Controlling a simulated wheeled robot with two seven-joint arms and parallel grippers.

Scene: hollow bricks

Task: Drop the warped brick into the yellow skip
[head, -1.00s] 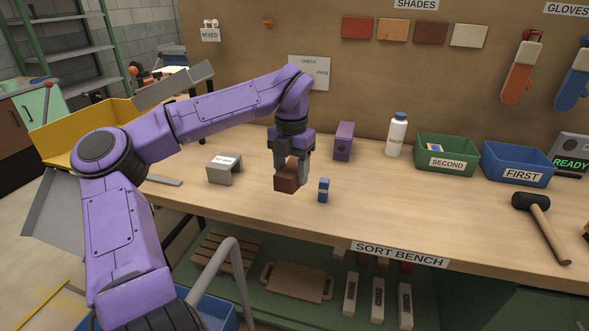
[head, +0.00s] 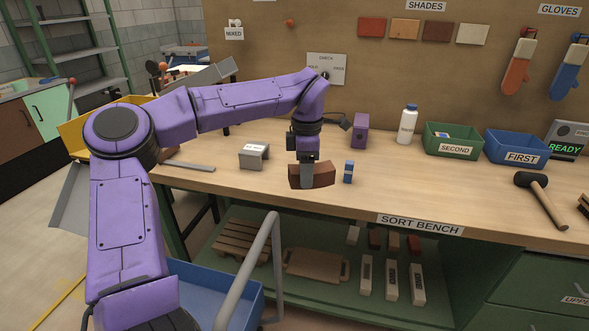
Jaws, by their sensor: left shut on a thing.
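My left gripper (head: 307,180) is shut on a reddish-brown brick (head: 325,173), with a finger across its near face. The brick is over the middle of the bench, its long side across the picture; I cannot tell whether it touches the top, and its warp is not clear at this size. The yellow skip (head: 74,138) is at the left beyond the bench end, mostly hidden behind my left arm. My right gripper is not in view.
On the bench (head: 225,183) stand a grey bracket-shaped stand (head: 254,155), a small blue object (head: 348,172) close right of the brick, a purple box (head: 360,131), a white bottle (head: 407,125), green (head: 451,140) and blue (head: 518,148) bins and a mallet (head: 540,195).

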